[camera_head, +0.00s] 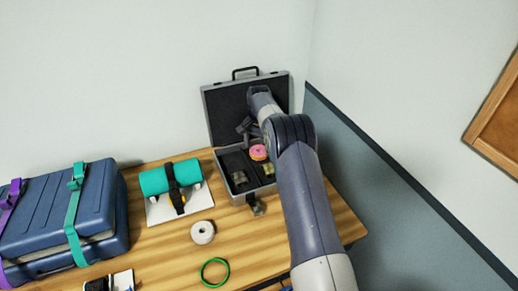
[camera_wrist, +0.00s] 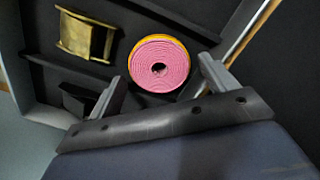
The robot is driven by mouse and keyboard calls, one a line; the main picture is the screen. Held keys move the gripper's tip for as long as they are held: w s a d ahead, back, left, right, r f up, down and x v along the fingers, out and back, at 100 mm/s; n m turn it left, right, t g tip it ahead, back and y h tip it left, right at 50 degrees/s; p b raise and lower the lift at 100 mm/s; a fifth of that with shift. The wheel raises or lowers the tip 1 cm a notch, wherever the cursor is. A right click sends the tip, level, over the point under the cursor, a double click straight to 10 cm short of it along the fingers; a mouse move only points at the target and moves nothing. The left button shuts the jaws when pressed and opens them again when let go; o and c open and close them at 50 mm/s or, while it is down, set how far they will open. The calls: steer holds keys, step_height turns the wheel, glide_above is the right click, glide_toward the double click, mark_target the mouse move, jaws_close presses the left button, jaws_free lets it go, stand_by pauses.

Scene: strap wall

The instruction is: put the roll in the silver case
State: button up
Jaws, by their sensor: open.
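The pink roll with an orange-yellow outer edge (camera_head: 258,152) sits inside the open silver case (camera_head: 222,172), in its right part. In the wrist view the roll (camera_wrist: 160,66) shows its round end and dark centre hole. My gripper (camera_wrist: 158,74) is open, with one finger on each side of the roll's near part. Whether the fingers touch it I cannot tell. In the head view my gripper (camera_head: 246,127) is partly hidden by my arm, in front of the case's raised lid.
A brass bracket (camera_wrist: 86,36) and other buckles lie in the case. A teal roll (camera_head: 155,181) strapped on a white stand, a white roll (camera_head: 203,232), a green ring (camera_head: 215,272) and a blue suitcase (camera_head: 60,212) are on the wooden table.

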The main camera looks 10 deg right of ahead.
mark_target(259, 150)
step_height(259, 150, up, 10)
steer(key=shift+r+b, duration=0.25)
steer(key=shift+b, duration=0.2)
steer(key=shift+c, duration=0.3)
stand_by(0.7)
